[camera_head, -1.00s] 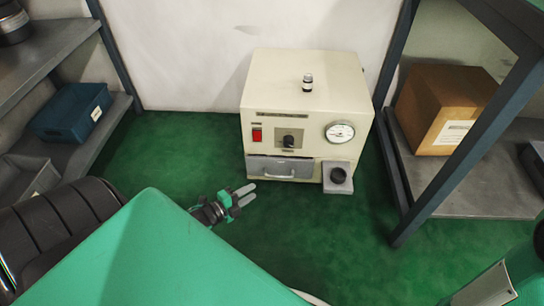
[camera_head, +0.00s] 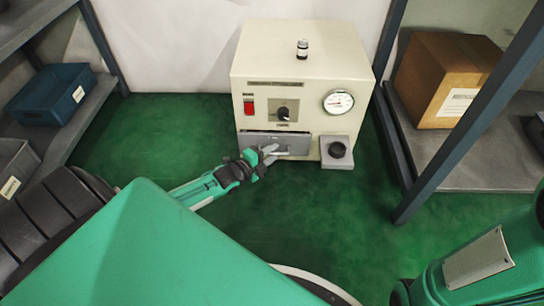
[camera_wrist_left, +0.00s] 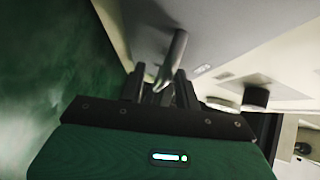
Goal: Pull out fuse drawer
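The fuse drawer (camera_head: 258,140) is a grey metal front low on the left of a cream instrument box, and it looks closed. Its pale bar handle (camera_head: 296,153) is partly hidden by my left gripper (camera_head: 272,154), which is right at the drawer front. In the left wrist view the handle (camera_wrist_left: 173,55) reaches down between the two dark fingers of the gripper (camera_wrist_left: 161,88). The fingers look apart, with the bar between them; firm contact is not clear. My right arm shows at the lower right of the head view, but its gripper does not.
A black round part (camera_head: 337,150) sits beside the drawer. Shelves stand on both sides, with a cardboard box (camera_head: 447,80) and a blue bin (camera_head: 52,95).

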